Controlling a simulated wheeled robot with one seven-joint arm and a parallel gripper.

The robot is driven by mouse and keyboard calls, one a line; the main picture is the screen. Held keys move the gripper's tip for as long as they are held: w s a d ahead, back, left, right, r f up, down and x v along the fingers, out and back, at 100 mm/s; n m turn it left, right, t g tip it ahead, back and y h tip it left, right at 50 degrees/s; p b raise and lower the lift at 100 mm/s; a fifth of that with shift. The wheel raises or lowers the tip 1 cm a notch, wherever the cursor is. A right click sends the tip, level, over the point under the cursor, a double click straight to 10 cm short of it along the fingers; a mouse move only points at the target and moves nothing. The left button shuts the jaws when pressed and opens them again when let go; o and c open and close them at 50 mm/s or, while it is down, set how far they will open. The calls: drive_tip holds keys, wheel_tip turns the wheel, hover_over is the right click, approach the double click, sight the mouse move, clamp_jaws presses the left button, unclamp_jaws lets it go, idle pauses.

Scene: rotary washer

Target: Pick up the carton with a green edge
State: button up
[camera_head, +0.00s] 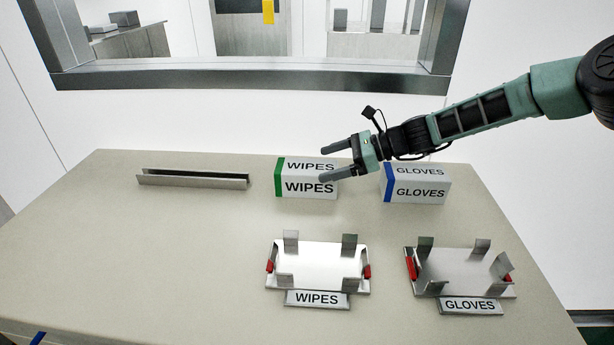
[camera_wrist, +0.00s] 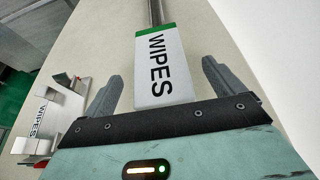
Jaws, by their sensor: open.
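The carton with a green edge (camera_head: 295,188) is white, lettered WIPES, and stands upright on the table towards the back, with the green band at its left end. My gripper (camera_head: 323,164) reaches in from the right and overlaps the carton's right part in the head view. In the wrist view the carton (camera_wrist: 160,68) lies ahead, its near end between the lines of my two open fingers (camera_wrist: 160,80). The fingers are empty. I cannot tell the exact height of my gripper over the carton.
A white carton with a blue edge (camera_head: 417,184), lettered GLOVES, stands to the right. A metal channel (camera_head: 193,181) lies to the left. In front are a WIPES holder (camera_head: 318,262) and a GLOVES holder (camera_head: 462,270) with upright tabs. The table's left part (camera_head: 130,250) is clear.

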sight(307, 166)
drive_tip(key=x, duration=0.1)
drive_tip(key=p+x, duration=0.1)
drive_tip(key=x, duration=0.2)
drive_tip(key=shift+a+r, duration=0.1)
drive_tip(key=shift+r, duration=0.25)
drive_tip(key=shift+a+f, duration=0.2)
drive_tip(key=shift+a, duration=0.05)
drive_tip(key=c, duration=1.2)
drive_tip(key=shift+c, duration=0.2)
drive_tip(key=shift+r, duration=0.1)
